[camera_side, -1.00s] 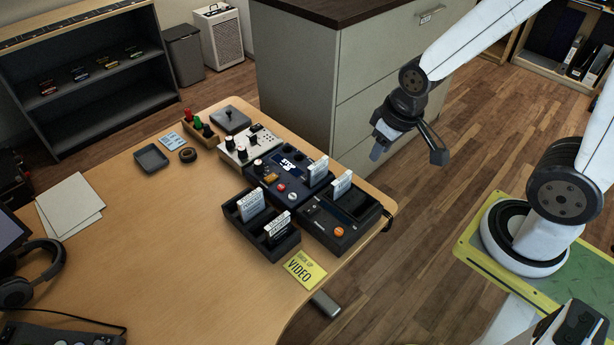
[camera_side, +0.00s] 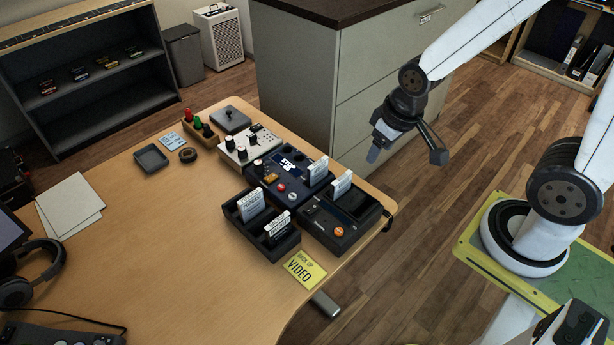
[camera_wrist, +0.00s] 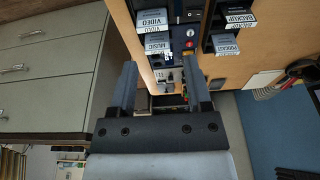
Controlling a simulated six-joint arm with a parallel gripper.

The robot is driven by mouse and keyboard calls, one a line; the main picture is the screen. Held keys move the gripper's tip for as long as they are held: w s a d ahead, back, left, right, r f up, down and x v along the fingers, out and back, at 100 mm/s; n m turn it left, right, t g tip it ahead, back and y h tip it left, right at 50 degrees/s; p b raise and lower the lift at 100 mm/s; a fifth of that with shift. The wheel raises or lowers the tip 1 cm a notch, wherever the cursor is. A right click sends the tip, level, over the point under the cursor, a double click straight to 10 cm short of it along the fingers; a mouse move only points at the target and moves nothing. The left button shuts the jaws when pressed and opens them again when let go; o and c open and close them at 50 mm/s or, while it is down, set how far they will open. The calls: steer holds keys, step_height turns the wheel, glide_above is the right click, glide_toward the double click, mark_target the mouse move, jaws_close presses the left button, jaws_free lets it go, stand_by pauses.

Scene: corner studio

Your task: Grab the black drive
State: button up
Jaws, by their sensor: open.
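A black drive (camera_side: 277,228) with a white label stands upright in the front slot of a dark rack (camera_side: 285,246) on the desk. A pale drive (camera_side: 251,205) stands in the slot behind it. In the wrist view two labelled drives in the rack show at top right, one reading BACKUP (camera_wrist: 240,20) and one seemingly PROJECT (camera_wrist: 225,43); I cannot tell there which is black. My gripper (camera_side: 408,150) is open and empty, right of the desk and well apart from the rack. Its two fingers also show in the wrist view (camera_wrist: 160,74).
Two pale drives stand in the dark devices beside the rack, labelled VIDEO (camera_wrist: 152,20) and MUSIC (camera_wrist: 157,42) in the wrist view. A yellow VIDEO card (camera_side: 304,270) lies at the desk's front edge. A grey cabinet (camera_side: 385,85) stands behind my gripper. The desk's left middle is clear.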

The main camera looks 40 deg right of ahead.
steer(key=m+g+y, duration=0.3)
steer(key=m+y, duration=0.2)
steer(key=m, duration=1.3)
glide_above(278, 220)
steer(key=d, duration=0.2)
steer(key=f, duration=1.3)
steer(key=shift+w+a+f, duration=0.15)
steer(key=shift+w+f, duration=0.1)
steer(key=shift+f, duration=0.1)
steer(key=shift+h, duration=0.3)
steer(key=shift+x, duration=1.3)
steer(key=shift+f, duration=0.1)
steer(key=shift+x, duration=2.5)
steer(key=shift+s, duration=0.1)
jaws_close()
